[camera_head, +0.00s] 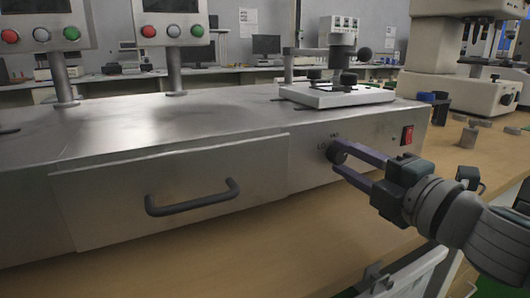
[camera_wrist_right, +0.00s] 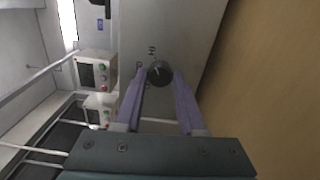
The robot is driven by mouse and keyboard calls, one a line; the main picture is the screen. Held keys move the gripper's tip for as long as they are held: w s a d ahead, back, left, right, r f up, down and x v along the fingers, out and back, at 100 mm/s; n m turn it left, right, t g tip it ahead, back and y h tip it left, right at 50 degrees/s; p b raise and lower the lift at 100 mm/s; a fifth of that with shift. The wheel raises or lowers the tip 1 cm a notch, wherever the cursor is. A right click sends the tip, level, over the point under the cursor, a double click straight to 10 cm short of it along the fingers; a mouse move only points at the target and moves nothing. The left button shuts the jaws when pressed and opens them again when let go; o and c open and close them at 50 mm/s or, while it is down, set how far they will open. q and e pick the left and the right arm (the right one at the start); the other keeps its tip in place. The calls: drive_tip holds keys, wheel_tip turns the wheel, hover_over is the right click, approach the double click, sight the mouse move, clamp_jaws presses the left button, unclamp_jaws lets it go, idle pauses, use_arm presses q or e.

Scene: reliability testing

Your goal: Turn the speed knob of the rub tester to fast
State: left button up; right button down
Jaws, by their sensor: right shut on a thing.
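The rub tester (camera_head: 305,160) is a long metal box on the wooden bench, with its front panel facing me. Its speed knob (camera_head: 335,151) is dark and round, near small lettering on the panel. My right gripper (camera_head: 345,160) comes from the right and is shut on the knob. In the right wrist view the knob (camera_wrist_right: 160,74) sits between the purple fingertips, with markings beside it; where its pointer stands is too small to tell. A red switch (camera_head: 407,135) is right of the knob. My left gripper is not in view.
A drawer front with a dark handle (camera_head: 193,197) is on the left of the machine. Two control boxes on posts (camera_head: 172,22) stand on top, beside a clamp fixture (camera_head: 338,95). A microscope (camera_head: 455,75) and small grey blocks (camera_head: 468,138) are at right.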

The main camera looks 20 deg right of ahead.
idle(0.3)
drive_tip(key=c, duration=0.5)
unclamp_jaws()
drive_tip(key=shift+s, duration=0.1)
drive_tip(key=shift+s, duration=0.25)
drive_tip(key=s, duration=0.6)
drive_tip(key=s+p, duration=0.1)
drive_tip(key=s, duration=0.2)
drive_tip(key=shift+s+d, duration=0.15)
drive_tip(key=shift+d, duration=0.2)
